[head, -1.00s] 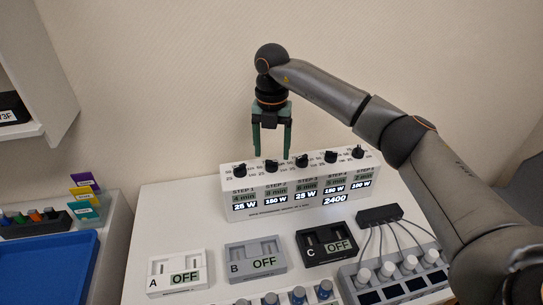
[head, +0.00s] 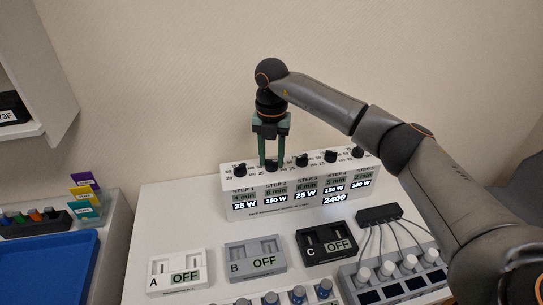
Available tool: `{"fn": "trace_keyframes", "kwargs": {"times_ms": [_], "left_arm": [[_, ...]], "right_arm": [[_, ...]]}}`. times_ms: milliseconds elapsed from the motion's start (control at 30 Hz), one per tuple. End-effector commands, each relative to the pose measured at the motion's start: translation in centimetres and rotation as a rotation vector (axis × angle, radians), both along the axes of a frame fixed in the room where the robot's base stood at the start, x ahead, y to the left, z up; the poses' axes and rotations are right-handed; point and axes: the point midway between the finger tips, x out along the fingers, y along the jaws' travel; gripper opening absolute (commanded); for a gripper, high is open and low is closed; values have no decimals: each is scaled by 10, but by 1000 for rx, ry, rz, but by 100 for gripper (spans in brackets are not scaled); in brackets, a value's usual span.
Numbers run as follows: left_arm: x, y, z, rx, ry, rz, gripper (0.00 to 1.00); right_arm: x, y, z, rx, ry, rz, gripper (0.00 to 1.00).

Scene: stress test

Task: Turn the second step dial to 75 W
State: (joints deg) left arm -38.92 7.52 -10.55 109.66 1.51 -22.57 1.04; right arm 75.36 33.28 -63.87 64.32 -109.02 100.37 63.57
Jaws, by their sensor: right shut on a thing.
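The white step panel (head: 232,213) stands on the white table and carries a row of black dials on its top. The second step dial (head: 271,167) is under my right gripper (head: 272,163). The green fingers point down, one on each side of this dial, and are shut on it. The display below it, under STEP 2, reads 150 W. The exact dial pointer is too small to read. My left gripper is not in the head view.
The neighbouring dials, STEP 1 (head: 240,170) and STEP 3 (head: 302,160), stand close on either side. In front are boxes A (head: 160,267), B (head: 241,250) and C (head: 315,241), and a grey unit with cables (head: 357,284). A blue tray (head: 50,270) lies at left.

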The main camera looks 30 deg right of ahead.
Motion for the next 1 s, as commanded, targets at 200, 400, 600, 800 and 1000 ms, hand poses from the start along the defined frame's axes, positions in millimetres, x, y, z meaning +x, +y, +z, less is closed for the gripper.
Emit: {"fn": "trace_keyframes", "kwargs": {"times_ms": [200,400,600,800,1000], "left_arm": [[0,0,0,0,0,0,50],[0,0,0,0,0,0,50],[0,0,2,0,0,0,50],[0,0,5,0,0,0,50],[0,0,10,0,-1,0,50]], "right_arm": [[0,0,0,-1,1,-1,0],[0,0,0,-1,1,0,0],[0,-1,1,-2,1,29,0],[0,-1,2,-2,0,125,0],[0,-1,2,-1,0,289,0]]}}
